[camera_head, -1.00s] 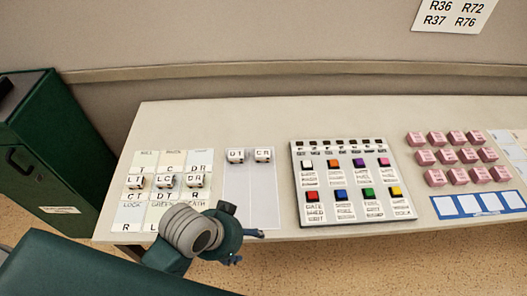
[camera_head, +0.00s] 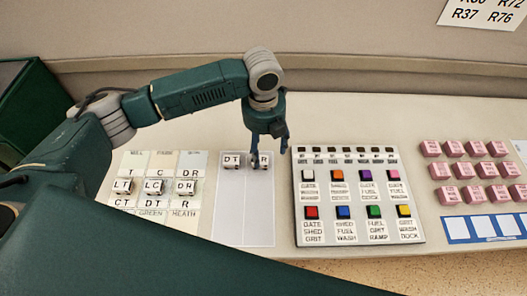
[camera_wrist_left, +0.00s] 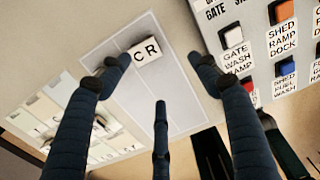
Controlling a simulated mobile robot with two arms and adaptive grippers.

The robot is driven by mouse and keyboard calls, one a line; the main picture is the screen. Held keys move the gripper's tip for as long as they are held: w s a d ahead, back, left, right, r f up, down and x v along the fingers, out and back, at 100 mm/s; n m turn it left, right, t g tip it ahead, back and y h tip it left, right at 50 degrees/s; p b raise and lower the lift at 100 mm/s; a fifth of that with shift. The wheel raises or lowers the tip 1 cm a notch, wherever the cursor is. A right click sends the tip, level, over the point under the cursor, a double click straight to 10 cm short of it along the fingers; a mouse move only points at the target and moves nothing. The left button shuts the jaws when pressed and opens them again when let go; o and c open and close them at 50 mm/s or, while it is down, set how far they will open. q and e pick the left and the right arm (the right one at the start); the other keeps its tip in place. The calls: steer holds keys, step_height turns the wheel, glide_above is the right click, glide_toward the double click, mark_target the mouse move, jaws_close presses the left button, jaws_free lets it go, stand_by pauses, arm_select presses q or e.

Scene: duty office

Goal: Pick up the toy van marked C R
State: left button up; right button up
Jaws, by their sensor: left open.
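The toy van marked C R (camera_head: 265,160) is a small white block with black letters, standing at the top of the pale two-column sheet (camera_head: 245,215). A finger of my left gripper (camera_head: 270,155) hides its C in the head view. In the left wrist view the van (camera_wrist_left: 147,50) shows both letters and lies ahead between the spread fingertips (camera_wrist_left: 160,75). My left gripper is open and empty, above and close to the van; contact cannot be told. The van marked D T (camera_head: 232,160) stands just left of it.
A lettered grid sheet (camera_head: 135,163) with vans LT (camera_head: 123,187), LC (camera_head: 154,187) and DR (camera_head: 185,187) lies left. A panel with coloured buttons (camera_head: 298,225) stands close on the right. Several pink blocks (camera_head: 470,170) sit farther right. The lower sheet is clear.

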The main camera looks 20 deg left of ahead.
mark_target(261, 160)
arm_select(q)
steer(key=shift+w+a+r+m, duration=0.15)
steer(key=shift+w+a, duration=0.2)
steer(key=shift+a, duration=0.1)
steer(key=shift+w+a+r+m, duration=0.1)
steer(key=shift+w+a+m, duration=0.05)
steer(key=shift+w+a, duration=0.25)
step_height(261, 160, down, 4)
steer(key=shift+s+r+p, duration=0.1)
steer(key=shift+r+p, duration=0.1)
steer(key=shift+p, duration=0.3)
steer(key=shift+f, duration=0.4)
steer(key=shift+a+f+p, duration=0.1)
steer(key=shift+f+p, duration=0.3)
steer(key=shift+f, duration=0.2)
step_height(261, 160, down, 4)
steer(key=shift+a+r+p, duration=0.1)
steer(key=shift+r+p, duration=0.05)
steer(key=shift+p, duration=0.55)
steer(key=shift+f, duration=0.4)
arm_select(e)
steer(key=r, duration=0.3)
steer(key=shift+s+d, duration=0.3)
steer(key=shift+s, duration=0.1)
arm_select(q)
steer(key=shift+c, duration=0.5)
